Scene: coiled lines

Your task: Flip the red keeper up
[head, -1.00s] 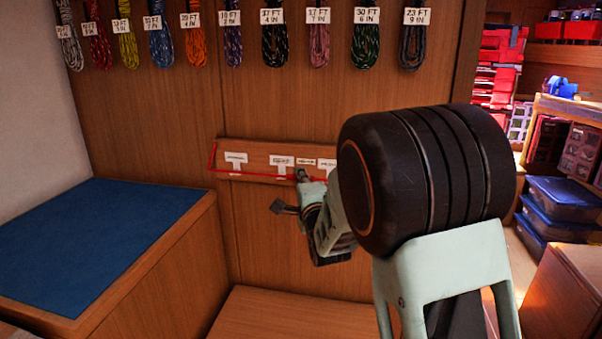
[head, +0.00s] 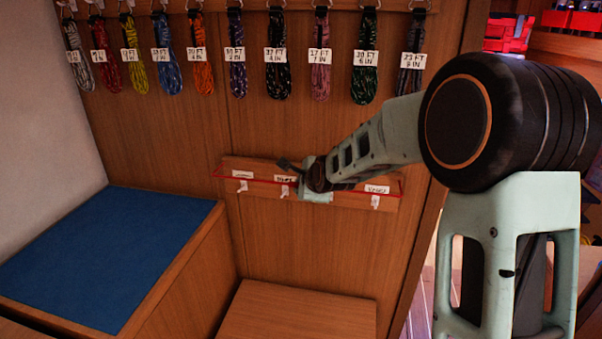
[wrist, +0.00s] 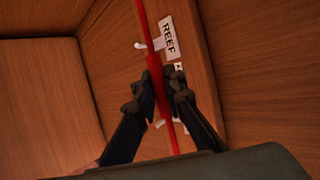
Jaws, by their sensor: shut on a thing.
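The red keeper (head: 260,181) is a thin red bar with bent ends. It runs across a wooden board (head: 228,160) on the wall, just below the white labels. White hooks (head: 375,202) show below the bar. In the wrist view, the gripper's dark fingers (wrist: 166,85) are shut around the red keeper (wrist: 142,22), one on each side. A label reading "REEF" (wrist: 168,37) is beside the bar there. My arm hides part of the board and bar.
Several coiled lines (head: 168,65) with tags hang above the board. A blue-topped bench (head: 100,250) stands at the left. A low wooden box (head: 295,315) is below the board. The wall between is clear.

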